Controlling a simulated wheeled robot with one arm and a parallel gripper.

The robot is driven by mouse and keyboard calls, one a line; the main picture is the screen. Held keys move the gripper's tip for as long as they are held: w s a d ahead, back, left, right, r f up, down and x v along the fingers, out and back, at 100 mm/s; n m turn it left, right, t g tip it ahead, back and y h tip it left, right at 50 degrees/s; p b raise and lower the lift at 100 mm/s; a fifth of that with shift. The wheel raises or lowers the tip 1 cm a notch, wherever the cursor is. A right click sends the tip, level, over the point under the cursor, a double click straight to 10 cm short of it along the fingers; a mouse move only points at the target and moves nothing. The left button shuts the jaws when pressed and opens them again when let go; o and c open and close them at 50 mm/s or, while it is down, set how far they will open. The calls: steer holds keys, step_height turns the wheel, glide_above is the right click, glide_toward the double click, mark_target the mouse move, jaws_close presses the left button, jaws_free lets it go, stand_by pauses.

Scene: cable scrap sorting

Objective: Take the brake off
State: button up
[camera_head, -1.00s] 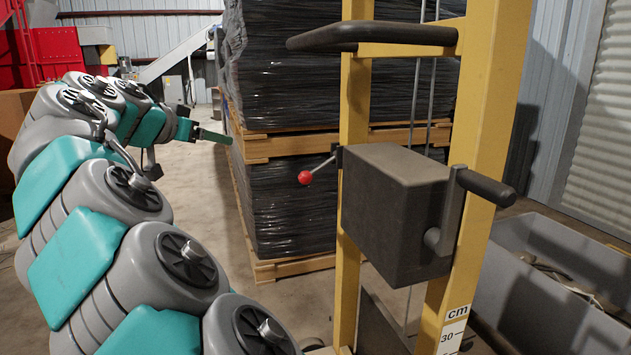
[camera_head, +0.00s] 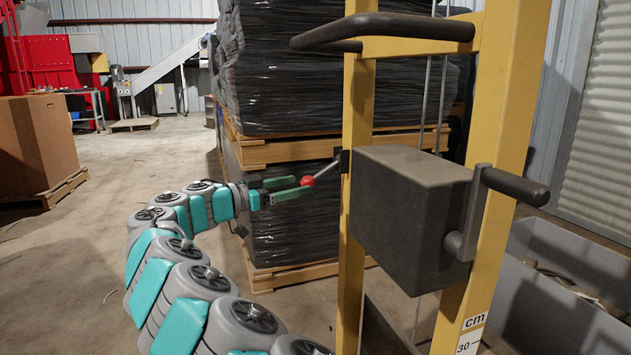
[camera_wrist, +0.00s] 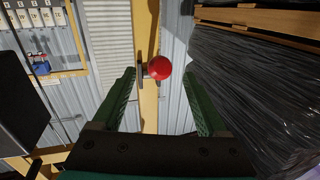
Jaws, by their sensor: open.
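The brake lever is a thin metal rod with a red ball knob (camera_head: 307,181), fixed to the left post of a yellow mast (camera_head: 355,120). The rod slopes down and left from its mount to the knob. My gripper (camera_head: 302,186) reaches the knob from the left, with its green fingers apart. In the wrist view, the red knob (camera_wrist: 159,68) shows between the fingertips of my open gripper (camera_wrist: 157,74), slightly nearer the right finger. I see no finger pressing on it.
A dark box (camera_head: 405,215) and a black-handled crank (camera_head: 515,187) are on the mast, right of the lever. A wrapped black stack on pallets (camera_head: 290,150) stands behind my gripper. A grey bin (camera_head: 570,255) is at right. Open floor lies at left.

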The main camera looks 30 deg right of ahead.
mark_target(319, 173)
steer(key=d, duration=0.7)
steer(key=shift+d, duration=0.25)
steer(key=shift+c, duration=0.4)
jaws_close()
stand_by(0.8)
